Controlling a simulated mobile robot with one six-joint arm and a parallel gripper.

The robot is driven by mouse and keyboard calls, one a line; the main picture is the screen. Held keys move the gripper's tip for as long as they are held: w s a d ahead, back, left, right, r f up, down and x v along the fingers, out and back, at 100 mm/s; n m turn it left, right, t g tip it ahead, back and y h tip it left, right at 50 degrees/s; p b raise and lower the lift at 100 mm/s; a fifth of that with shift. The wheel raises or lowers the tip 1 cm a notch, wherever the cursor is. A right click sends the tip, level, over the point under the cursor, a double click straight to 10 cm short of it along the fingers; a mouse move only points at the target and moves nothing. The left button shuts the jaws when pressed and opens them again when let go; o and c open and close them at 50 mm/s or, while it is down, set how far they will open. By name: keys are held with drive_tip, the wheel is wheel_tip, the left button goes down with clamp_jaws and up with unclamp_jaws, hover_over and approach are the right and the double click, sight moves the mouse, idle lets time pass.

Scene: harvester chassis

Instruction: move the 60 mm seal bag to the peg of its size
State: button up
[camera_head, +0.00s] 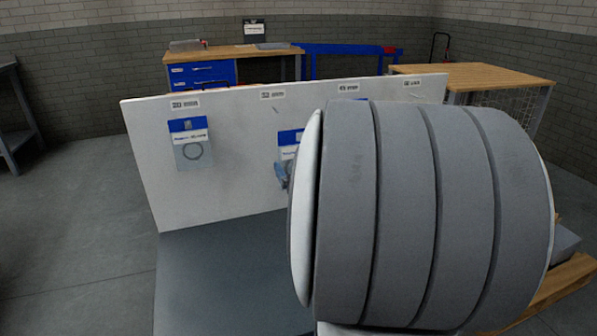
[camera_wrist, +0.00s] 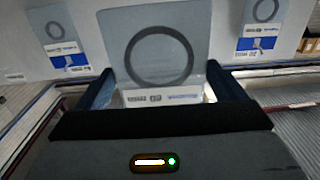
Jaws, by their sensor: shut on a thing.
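My gripper (camera_wrist: 158,88) is shut on a clear bag (camera_wrist: 197,30) that holds one large dark ring, seen upside down in the wrist view. Its white header label (camera_wrist: 160,98) sits between the two fingers and seems to read 60. In the head view a blue-headed bag (camera_head: 289,138) shows at the left edge of my arm, partly hidden by it. The white peg board (camera_head: 225,210) has labels for 20 (camera_head: 185,104), 32 (camera_head: 272,95), 45 (camera_head: 348,88) and 60 (camera_head: 412,83). My arm hides the board below the 45 and 60 labels.
A bag with a smaller ring (camera_head: 192,150) hangs under the 20 label. The wrist view shows other bags on the left (camera_wrist: 60,48) and right (camera_wrist: 258,38) of the held one. A wooden bench (camera_head: 470,75) stands behind the board.

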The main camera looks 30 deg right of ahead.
drive_tip(key=shift+s+a+f+b, duration=0.1)
drive_tip(key=shift+s+b, duration=0.3)
drive_tip(key=shift+b, duration=0.6)
drive_tip(key=shift+b+v, duration=0.7)
drive_tip(key=shift+v, duration=2)
